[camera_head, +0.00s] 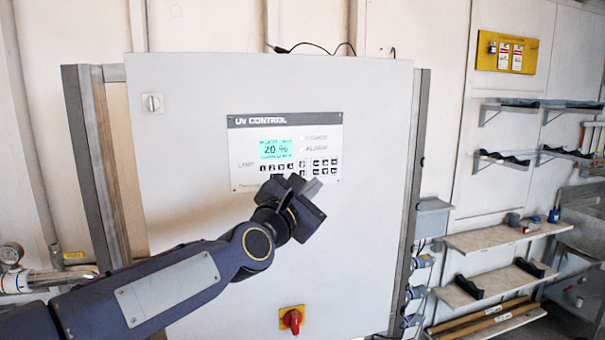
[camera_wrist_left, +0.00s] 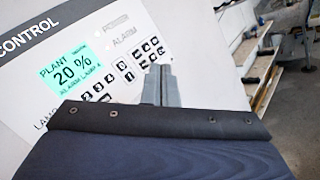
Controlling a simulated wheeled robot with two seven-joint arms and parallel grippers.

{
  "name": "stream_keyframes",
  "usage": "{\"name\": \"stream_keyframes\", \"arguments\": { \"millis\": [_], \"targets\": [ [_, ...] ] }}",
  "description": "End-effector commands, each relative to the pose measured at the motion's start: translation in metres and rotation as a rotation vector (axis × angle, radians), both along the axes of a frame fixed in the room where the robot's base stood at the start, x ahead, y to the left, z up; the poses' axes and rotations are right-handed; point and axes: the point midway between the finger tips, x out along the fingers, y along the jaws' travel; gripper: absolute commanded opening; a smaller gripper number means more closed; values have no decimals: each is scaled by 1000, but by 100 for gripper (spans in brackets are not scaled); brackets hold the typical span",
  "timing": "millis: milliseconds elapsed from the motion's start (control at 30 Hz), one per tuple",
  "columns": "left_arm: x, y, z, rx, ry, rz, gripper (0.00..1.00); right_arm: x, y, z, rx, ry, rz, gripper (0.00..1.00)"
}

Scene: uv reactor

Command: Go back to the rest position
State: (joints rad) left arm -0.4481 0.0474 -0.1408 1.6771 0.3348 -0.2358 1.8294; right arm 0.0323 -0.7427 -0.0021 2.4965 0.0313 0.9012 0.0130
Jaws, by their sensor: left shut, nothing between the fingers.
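My left arm reaches in from the lower left in the head view. My left gripper (camera_head: 312,188) is in front of the UV control panel (camera_head: 333,135), near its lower right part, and partly covers its lower edge. The gripper is shut and empty; its closed fingers also show in the left wrist view (camera_wrist_left: 161,84). In that view the panel display (camera_wrist_left: 71,72) reads 20 %, and keypad buttons (camera_wrist_left: 140,62) lie just beyond the fingers. I cannot tell whether the fingertips touch the panel. My right gripper is in neither view.
The panel is on a large grey-white cabinet (camera_head: 190,150) with a red rotary switch (camera_head: 291,318) low down and a small lock (camera_head: 152,103) at the upper left. Pipes with a gauge (camera_head: 10,254) are at the left. Shelves (camera_head: 505,235) and a sink (camera_head: 583,225) are at the right.

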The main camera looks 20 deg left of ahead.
Motion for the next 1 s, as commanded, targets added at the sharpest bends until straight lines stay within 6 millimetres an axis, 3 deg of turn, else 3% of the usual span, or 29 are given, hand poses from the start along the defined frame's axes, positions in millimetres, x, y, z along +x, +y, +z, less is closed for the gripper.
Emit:
{"name": "stream_keyframes", "arguments": {
  "millis": [233,367,467,600,800,900,1000],
  "targets": [
    [-2,2,-3,23,6,-1,0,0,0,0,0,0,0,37],
    [-24,14,-29,219,57,-18,0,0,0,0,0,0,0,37],
    [-62,27,-74,530,127,-80,0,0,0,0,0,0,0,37],
    [-137,38,-152,1028,197,-258,0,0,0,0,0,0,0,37],
    [-244,41,-252,1580,201,-614,0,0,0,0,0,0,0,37],
    [-286,40,-288,1751,171,-784,0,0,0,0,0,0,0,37],
    [-315,39,-311,1854,139,-913,0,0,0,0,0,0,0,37]
  ]
}}
